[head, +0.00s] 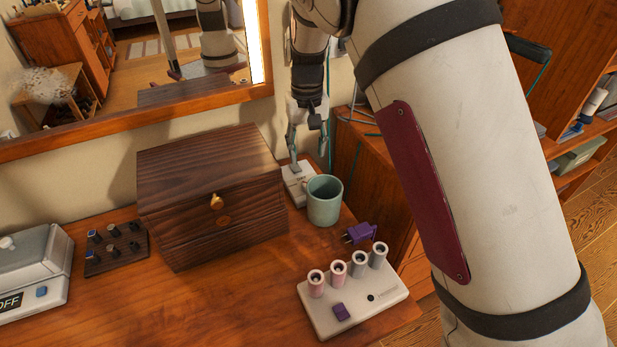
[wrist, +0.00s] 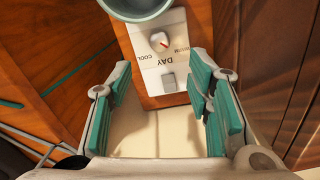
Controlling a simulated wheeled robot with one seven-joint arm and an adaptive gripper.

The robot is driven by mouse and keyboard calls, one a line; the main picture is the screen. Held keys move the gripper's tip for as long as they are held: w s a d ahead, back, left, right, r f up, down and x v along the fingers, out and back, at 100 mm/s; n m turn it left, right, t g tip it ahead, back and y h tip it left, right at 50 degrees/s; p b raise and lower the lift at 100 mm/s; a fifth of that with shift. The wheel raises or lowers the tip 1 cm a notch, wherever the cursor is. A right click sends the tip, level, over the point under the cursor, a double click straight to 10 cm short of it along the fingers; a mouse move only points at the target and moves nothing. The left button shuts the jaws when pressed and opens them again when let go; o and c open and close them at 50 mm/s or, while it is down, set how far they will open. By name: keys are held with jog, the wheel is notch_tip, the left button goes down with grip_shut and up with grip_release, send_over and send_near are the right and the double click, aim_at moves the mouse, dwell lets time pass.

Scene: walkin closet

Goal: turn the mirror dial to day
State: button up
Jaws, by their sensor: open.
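The mirror dial is a small round white knob (wrist: 160,41) with a red mark, on a white control box (wrist: 150,70). COOL and DAY are printed around it, with a third label partly readable on the right; I cannot tell exactly where the mark points. In the head view the box (head: 296,183) sits between the wooden chest and the mug, partly hidden. My gripper (head: 308,155) is over its back part, pointing down. In the wrist view my gripper (wrist: 160,78) is open and empty, its teal-padded fingers spread either side of the box, with the knob beyond the tips.
A green mug (head: 324,203) stands right against the front of the box. The dark wooden chest (head: 212,200) is close on the left. A purple plug (head: 360,233) and a white stand with several rollers (head: 352,304) are in front. The mirror (head: 140,60) hangs behind.

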aim_at(308, 179)
notch_tip(308, 179, down, 10)
jog(key=shift+f+b, duration=0.1)
jog(key=shift+b, duration=0.25)
grip_shut()
